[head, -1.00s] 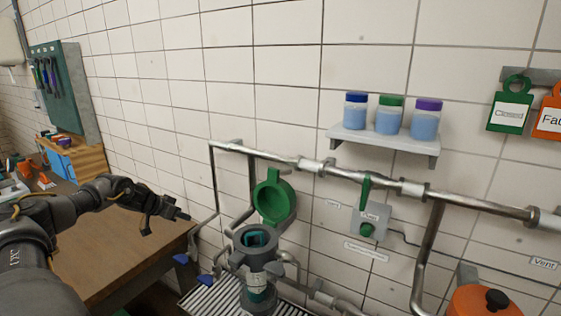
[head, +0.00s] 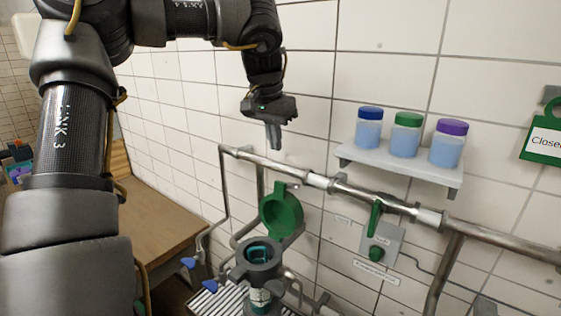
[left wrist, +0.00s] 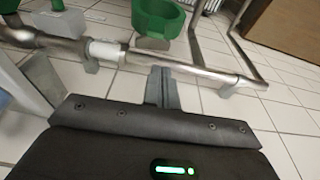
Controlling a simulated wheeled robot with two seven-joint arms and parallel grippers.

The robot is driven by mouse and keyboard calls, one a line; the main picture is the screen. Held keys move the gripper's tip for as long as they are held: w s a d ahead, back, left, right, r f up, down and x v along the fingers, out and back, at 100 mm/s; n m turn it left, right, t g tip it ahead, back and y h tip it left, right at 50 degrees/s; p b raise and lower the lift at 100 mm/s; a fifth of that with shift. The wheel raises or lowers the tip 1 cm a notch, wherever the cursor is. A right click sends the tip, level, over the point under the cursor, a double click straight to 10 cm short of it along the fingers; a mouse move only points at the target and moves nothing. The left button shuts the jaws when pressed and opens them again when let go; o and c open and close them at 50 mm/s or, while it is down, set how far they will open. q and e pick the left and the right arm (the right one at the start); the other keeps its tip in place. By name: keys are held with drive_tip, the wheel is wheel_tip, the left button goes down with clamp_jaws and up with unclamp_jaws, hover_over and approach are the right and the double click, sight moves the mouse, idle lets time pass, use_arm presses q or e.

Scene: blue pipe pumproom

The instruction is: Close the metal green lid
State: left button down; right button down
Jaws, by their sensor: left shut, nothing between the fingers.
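The green lid (head: 282,211) stands open, tilted up behind the mouth of the grey pipe vessel (head: 259,258), with its hollow inner side facing me. The vessel's mouth is uncovered and shows a teal inside. My left gripper (head: 275,138) is shut and empty, pointing down in front of the tiled wall, above the horizontal pipe and well above the lid. In the left wrist view the shut fingers (left wrist: 162,88) point at the metal pipe, and the green lid (left wrist: 158,17) shows beyond it at the top. My right gripper is not in view.
A shelf (head: 392,165) with three blue jars is to the right. A green-handled switch box (head: 382,243) sits below it. A wooden table (head: 165,215) is at left.

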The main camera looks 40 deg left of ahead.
sight(280, 171)
use_arm(q)
drive_tip(key=p+x, duration=0.4)
drive_tip(key=x, duration=0.4)
drive_tip(key=shift+w+a+f, duration=0.1)
drive_tip(key=shift+a+f, duration=0.05)
drive_tip(key=shift+f, duration=0.55)
drive_tip(key=shift+w+f, duration=0.1)
